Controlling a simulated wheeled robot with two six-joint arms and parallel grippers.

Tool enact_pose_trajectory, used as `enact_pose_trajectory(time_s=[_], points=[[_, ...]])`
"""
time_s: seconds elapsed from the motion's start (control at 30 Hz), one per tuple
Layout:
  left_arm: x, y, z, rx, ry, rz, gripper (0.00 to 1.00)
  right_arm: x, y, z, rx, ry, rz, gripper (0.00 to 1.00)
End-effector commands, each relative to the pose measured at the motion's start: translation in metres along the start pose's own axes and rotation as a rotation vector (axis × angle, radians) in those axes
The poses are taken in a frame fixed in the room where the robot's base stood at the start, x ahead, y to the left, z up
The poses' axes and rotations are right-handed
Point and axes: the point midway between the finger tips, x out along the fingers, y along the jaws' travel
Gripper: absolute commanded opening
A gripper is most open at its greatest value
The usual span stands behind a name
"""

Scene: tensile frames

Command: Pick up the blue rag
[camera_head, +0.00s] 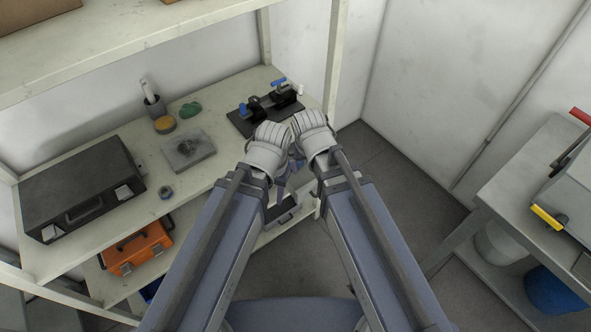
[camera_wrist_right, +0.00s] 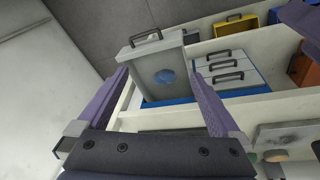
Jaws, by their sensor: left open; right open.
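In that view my right gripper (camera_wrist_right: 157,76) is open and empty. In the head view my left gripper (camera_head: 284,184) is partly hidden by the wrists, near the shelf's right end. The rag cannot be made out in the head view.
The drawer unit (camera_wrist_right: 228,70) stands on the lower shelf. Above are a black case (camera_head: 80,185) and a black clamp fixture (camera_head: 262,108). An orange toolbox (camera_head: 137,247) sits below. A grey workbench (camera_head: 520,165) stands right, with open floor (camera_head: 400,190) between.

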Motion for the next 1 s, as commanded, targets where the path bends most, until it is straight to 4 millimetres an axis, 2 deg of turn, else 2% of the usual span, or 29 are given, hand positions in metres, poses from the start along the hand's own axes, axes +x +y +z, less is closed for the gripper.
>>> enact_pose_trajectory(time_s=[0.03,0.1,0.3,0.5,0.7,1.0], points=[[0.035,0.002,-0.002,0.001,0.0,-0.002,0.45,0.035,-0.004,-0.005,0.014,0.03,0.0,1.0],[0.059,0.004,-0.003,0.003,0.0,-0.004,0.45,0.059,-0.007,-0.016,0.033,0.076,0.0,1.0],[0.125,0.007,-0.007,0.009,0.0,-0.01,0.45,0.123,-0.014,-0.047,0.088,0.208,-0.006,1.0],[0.183,0.01,-0.011,0.016,0.0,-0.016,0.45,0.176,-0.021,-0.075,0.137,0.332,-0.02,1.0],[0.216,0.012,-0.013,0.02,0.0,-0.02,0.45,0.203,-0.024,-0.095,0.168,0.415,-0.032,1.0],[0.223,0.012,-0.013,0.021,0.0,-0.021,0.45,0.208,-0.025,-0.102,0.181,0.446,-0.039,1.0]])
